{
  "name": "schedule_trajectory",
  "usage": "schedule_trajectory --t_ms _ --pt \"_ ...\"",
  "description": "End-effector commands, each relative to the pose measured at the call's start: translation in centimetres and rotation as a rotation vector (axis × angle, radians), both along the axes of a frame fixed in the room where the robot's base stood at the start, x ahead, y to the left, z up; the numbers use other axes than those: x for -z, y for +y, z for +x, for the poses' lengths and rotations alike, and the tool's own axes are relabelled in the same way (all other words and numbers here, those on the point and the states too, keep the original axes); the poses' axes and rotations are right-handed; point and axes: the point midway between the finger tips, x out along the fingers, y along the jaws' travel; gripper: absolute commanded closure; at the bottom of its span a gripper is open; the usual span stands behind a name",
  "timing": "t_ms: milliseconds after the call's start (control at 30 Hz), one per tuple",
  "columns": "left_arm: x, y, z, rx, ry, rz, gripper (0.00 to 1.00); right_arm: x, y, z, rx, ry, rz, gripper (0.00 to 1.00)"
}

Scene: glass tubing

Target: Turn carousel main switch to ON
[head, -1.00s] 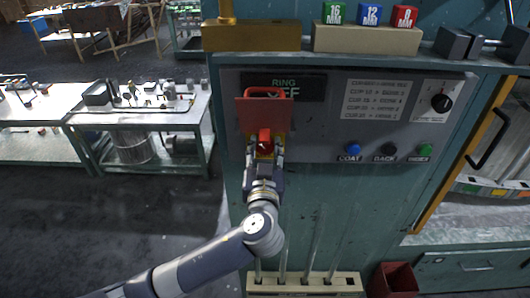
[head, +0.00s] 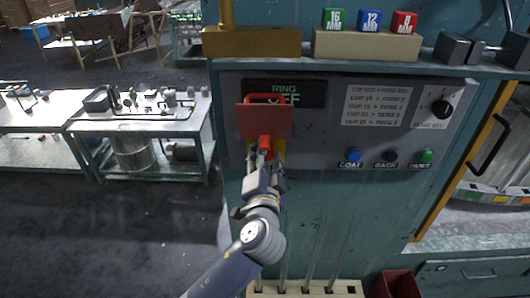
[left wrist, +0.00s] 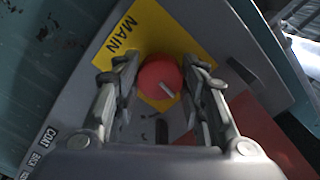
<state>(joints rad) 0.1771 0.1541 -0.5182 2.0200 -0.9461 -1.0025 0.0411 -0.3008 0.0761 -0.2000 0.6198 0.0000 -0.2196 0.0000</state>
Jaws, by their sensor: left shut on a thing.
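The main switch is a round red knob (left wrist: 158,77) on a yellow plate marked MAIN (left wrist: 125,33). A white line on the knob points to the lower right in the left wrist view. The knob (head: 265,143) also shows in the head view, low on the left of the grey panel (head: 315,150). A red cover (head: 264,120) stands raised above it. My left gripper (head: 264,160) is shut on the knob, with one finger on each side in the left wrist view (left wrist: 160,82). The position markings are not readable. My right gripper is out of view.
A display (head: 284,93) reads RING, its second line partly hidden by the red cover. A blue button (head: 354,155), a dark one, a green button (head: 426,156) and a black selector (head: 441,107) are to the right. A shelf with coloured blocks is above.

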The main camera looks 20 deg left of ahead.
Motion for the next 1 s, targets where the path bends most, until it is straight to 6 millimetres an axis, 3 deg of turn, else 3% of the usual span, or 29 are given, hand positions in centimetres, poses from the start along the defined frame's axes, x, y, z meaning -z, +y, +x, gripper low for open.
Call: schedule_trajectory --t_ms 500,1000 --pt "-0.1 0.0 0.0 0.001 0.125 0.441 0.85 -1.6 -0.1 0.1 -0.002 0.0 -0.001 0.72" --pt "0.0 -0.1 0.0 0.001 0.184 0.643 0.85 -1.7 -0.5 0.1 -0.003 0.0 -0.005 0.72"
